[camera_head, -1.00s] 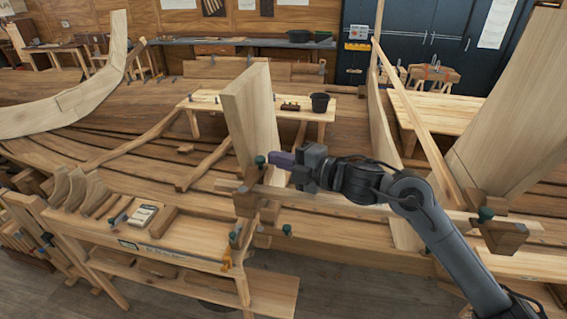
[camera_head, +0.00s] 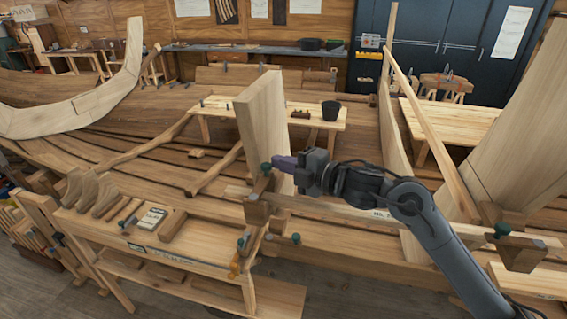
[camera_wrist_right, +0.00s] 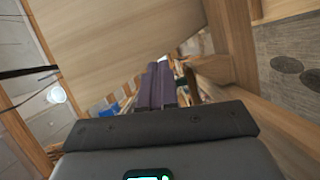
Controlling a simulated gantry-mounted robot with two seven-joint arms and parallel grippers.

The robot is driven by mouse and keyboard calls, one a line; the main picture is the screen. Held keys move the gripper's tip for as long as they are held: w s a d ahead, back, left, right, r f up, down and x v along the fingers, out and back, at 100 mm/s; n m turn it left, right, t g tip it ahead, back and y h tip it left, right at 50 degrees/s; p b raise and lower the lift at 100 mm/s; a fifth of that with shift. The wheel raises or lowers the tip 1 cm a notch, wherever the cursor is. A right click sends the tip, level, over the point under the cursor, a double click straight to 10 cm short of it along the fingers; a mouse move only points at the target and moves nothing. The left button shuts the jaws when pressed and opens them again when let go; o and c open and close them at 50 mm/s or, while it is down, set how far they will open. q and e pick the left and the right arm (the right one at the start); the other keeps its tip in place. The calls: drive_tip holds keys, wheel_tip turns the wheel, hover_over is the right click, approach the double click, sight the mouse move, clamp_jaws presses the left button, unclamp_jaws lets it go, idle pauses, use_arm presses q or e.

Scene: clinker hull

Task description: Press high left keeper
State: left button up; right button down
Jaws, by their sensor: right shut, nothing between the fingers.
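A wooden keeper block (camera_head: 257,207) with a dark green knob (camera_head: 266,168) sits at the left end of a horizontal wooden bar, at the foot of a tall upright plank (camera_head: 263,120). My right gripper (camera_head: 284,163) is shut and empty. Its purple fingers point left and appear just right of the knob; I cannot tell whether they touch it. In the right wrist view the purple fingers (camera_wrist_right: 158,87) lie together beside a broad wooden surface, and no keeper can be made out clearly. My left gripper is not in view.
Another keeper block (camera_head: 520,251) with a green knob is at the bar's right end. Smaller green knobs (camera_head: 296,238) are lower down. A workbench (camera_head: 188,254) with tools stands at lower left. A second broad plank (camera_head: 510,140) rises at right.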

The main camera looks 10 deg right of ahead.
drive_tip(key=shift+s+d, duration=0.1)
drive_tip(key=b+v, duration=0.3)
drive_tip(key=v, duration=0.6)
drive_tip(key=shift+s+d, duration=0.15)
drive_tip(key=shift+s+d+r, duration=0.1)
drive_tip(key=shift+s+d, duration=0.2)
drive_tip(key=shift+s, duration=0.05)
drive_tip(key=shift+s+d, duration=0.1)
